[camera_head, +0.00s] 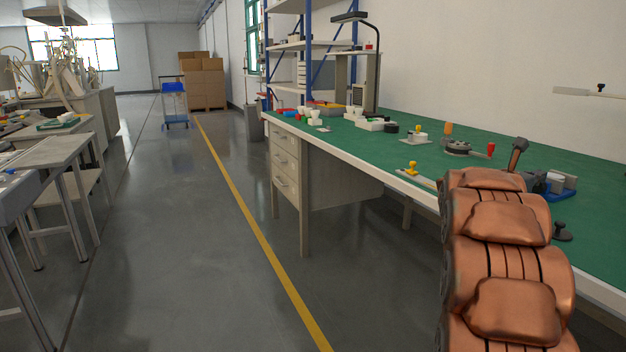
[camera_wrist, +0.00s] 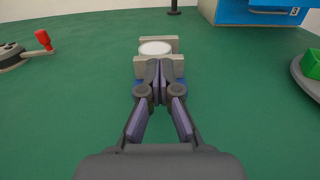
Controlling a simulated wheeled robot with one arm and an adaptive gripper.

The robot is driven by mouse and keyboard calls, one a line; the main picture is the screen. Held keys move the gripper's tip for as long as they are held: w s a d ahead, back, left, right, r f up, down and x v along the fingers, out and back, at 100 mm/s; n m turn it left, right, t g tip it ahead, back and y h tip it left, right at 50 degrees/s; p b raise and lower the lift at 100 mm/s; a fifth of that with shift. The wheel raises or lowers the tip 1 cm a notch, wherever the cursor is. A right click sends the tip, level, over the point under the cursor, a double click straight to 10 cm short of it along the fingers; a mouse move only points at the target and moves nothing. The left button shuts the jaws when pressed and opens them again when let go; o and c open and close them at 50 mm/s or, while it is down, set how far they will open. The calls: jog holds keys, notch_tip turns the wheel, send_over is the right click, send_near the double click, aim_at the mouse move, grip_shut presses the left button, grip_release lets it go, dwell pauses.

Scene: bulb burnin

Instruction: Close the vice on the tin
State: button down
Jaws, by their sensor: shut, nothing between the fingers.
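The vice has pale grey jaws on a blue base; it stands on the green bench top in the head view (camera_head: 562,193) and ahead of me in the wrist view (camera_wrist: 140,68). The tin (camera_wrist: 155,48), round with a white top, sits between the far and near jaws; I cannot tell whether both jaws touch it. My gripper (camera_wrist: 159,68) is shut and empty, with its fingertips in front of the near jaw and hiding its middle. Whether they touch it is unclear. My copper-coloured arm covers part of the bench in the head view.
A dark round device (camera_head: 457,147) with a red-knobbed handle (camera_wrist: 43,39) is left of the vice. A blue box (camera_wrist: 235,12) stands behind at right, and a grey dish (camera_wrist: 300,80) with a green block (camera_wrist: 312,64) is at the right edge. Bench around the vice is mostly clear.

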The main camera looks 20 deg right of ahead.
jog(key=shift+s+f+b, duration=0.25)
jog(key=shift+s+b, duration=0.25)
jog(key=shift+b, duration=1.2)
dwell(0.3)
jog(key=shift+r, duration=0.1)
jog(key=shift+s+r, duration=0.2)
jog(key=shift+r, duration=0.1)
jog(key=shift+s+a+b, duration=0.1)
jog(key=shift+a+b, duration=1.2)
jog(key=shift+a, duration=1.65)
